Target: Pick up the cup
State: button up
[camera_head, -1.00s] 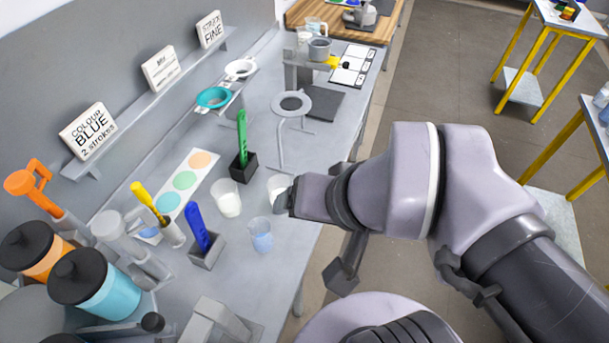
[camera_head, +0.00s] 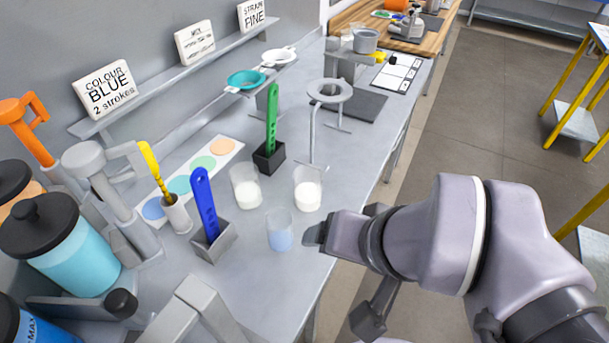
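Three clear cups stand upright on the grey bench. One cup with white contents (camera_head: 246,190) stands at left and another with white contents (camera_head: 308,192) at right. A cup with pale blue contents (camera_head: 280,234) stands in front of them, nearest me. My gripper (camera_head: 314,235) is low over the bench's front edge, just right of the pale blue cup. A narrow gap shows between them. The fingers are small, dark and seen from behind, so their opening is hidden. No cup is seen in the gripper.
A blue paddle in a grey holder (camera_head: 214,244) stands left of the pale blue cup. A green paddle in a black holder (camera_head: 269,158) and a ring stand (camera_head: 329,92) are behind. Pump bottles (camera_head: 80,245) crowd the left.

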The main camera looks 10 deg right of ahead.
aim_at(307, 178)
jog(key=i+l+u, duration=0.1)
jog(key=u, duration=0.3)
jog(key=l+u, duration=0.15)
jog(key=u, duration=0.25)
jog(key=i+l+u, duration=0.1)
jog(key=u, duration=0.3)
jog(key=l+u, duration=0.25)
jog(key=u, duration=0.15)
